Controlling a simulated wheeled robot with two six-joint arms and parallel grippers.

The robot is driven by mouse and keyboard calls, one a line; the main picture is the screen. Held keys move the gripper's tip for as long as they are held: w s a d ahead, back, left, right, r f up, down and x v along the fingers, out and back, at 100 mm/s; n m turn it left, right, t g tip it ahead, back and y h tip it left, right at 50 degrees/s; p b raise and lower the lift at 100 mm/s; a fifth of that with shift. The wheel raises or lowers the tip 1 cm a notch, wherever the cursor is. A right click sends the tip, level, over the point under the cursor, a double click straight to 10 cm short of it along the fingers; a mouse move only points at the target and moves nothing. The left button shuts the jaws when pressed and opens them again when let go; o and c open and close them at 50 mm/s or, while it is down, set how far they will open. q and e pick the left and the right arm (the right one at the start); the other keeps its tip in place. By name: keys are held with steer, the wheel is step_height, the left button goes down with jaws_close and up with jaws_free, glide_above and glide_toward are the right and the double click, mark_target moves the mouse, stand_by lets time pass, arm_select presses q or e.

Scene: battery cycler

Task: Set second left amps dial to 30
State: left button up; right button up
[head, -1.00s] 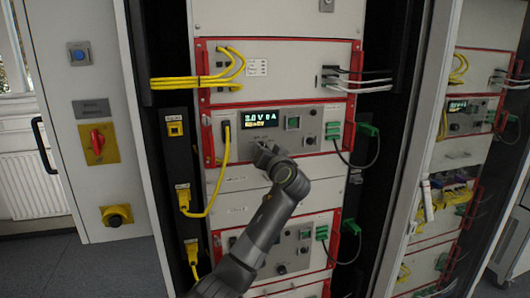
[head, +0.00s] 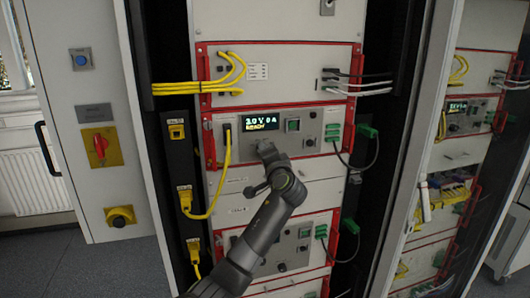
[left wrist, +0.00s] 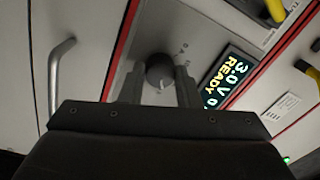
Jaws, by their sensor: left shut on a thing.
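The upper red-framed cycler unit has a lit display (head: 261,125) reading about 3.0 V 0 A and READY; it also shows in the left wrist view (left wrist: 230,77). My left gripper (head: 265,148) reaches the panel just below the display and hides the dial in the head view. In the left wrist view its two fingers (left wrist: 159,82) stand on either side of the dial, shut on it. The small scale marks around the dial are too blurred to read. My right gripper is not in view.
A yellow cable (head: 226,165) hangs left of the display, and a green connector (head: 333,131) with a dark cable is at the right. A metal handle (left wrist: 57,75) shows in the left wrist view. A second cycler unit (head: 318,222) is below.

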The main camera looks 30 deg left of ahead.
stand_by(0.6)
arm_select(q)
steer(key=o, duration=1)
steer(key=shift+c, duration=0.2)
steer(key=shift+d, duration=0.1)
steer(key=r+b+v, duration=0.1)
steer(key=b+v, duration=0.5)
steer(key=v, duration=1.1)
steer(key=shift+f+b, duration=0.4)
steer(key=shift+f, duration=0.1)
